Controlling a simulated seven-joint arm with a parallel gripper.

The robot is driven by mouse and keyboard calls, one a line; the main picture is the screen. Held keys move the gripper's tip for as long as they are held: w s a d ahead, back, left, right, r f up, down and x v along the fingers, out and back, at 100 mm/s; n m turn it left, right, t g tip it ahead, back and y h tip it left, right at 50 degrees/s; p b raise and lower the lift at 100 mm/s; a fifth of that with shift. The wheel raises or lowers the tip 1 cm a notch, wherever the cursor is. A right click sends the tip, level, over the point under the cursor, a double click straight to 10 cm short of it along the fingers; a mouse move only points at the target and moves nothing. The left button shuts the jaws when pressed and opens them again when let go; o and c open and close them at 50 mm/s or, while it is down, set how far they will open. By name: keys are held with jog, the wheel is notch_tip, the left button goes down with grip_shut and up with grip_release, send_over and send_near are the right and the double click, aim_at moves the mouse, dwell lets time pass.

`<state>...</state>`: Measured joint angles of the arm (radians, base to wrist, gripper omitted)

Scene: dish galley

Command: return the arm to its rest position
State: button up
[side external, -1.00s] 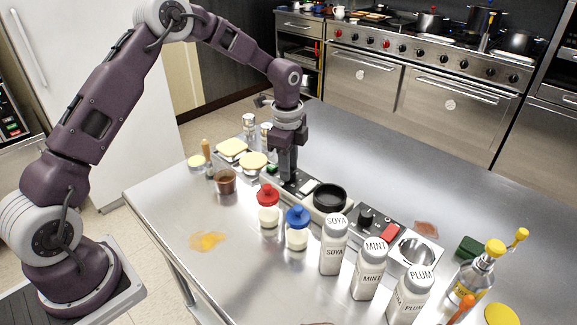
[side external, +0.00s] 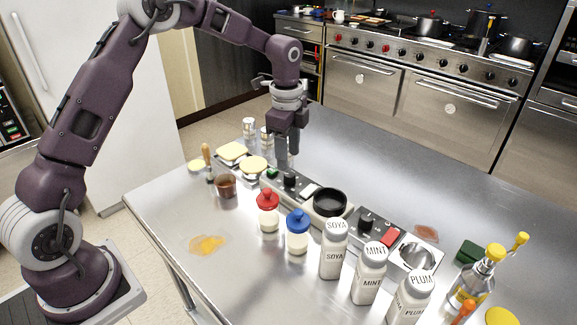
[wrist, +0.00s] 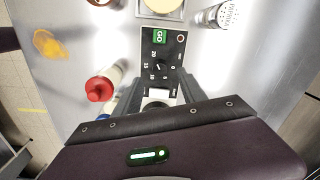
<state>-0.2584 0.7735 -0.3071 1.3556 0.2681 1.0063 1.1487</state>
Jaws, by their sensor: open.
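My gripper (side external: 288,155) points down above the control panel on the steel table, with its fingers apart and nothing between them. In the wrist view my gripper (wrist: 158,88) straddles the panel (wrist: 168,50), which has a green GO button (wrist: 160,36) and a dial with numbers around it. In the side view the black knob (side external: 290,179) stands just below the fingertips. The gap between fingertips and knob is small, and I cannot tell its exact size.
Red-capped (side external: 267,198) and blue-capped (side external: 297,222) bottles stand in front of the panel. White SOYA (side external: 334,255), MINT (side external: 370,280) and PLUM bottles (side external: 410,300) are to the right. A brown cup (side external: 225,186) and shakers (side external: 249,128) are left. The table's back right is clear.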

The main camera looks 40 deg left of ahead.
jog(key=shift+r, duration=0.75)
jog(key=shift+s+r, duration=0.1)
jog(key=s+d+r+n+t+y, duration=0.1)
jog(key=s+d+r+n, duration=0.15)
jog(key=s+r, duration=0.45)
jog(key=s+d+r+n+t, duration=0.1)
jog(key=s+r+n, duration=0.3)
jog(key=s+r, duration=0.35)
jog(key=s+d+f+n+t+h, duration=0.1)
jog(key=s+n+t, duration=0.2)
jog(key=s+n, duration=0.5)
jog(key=s, duration=1)
jog(key=shift+s+d, duration=0.15)
jog(key=shift+s, duration=0.05)
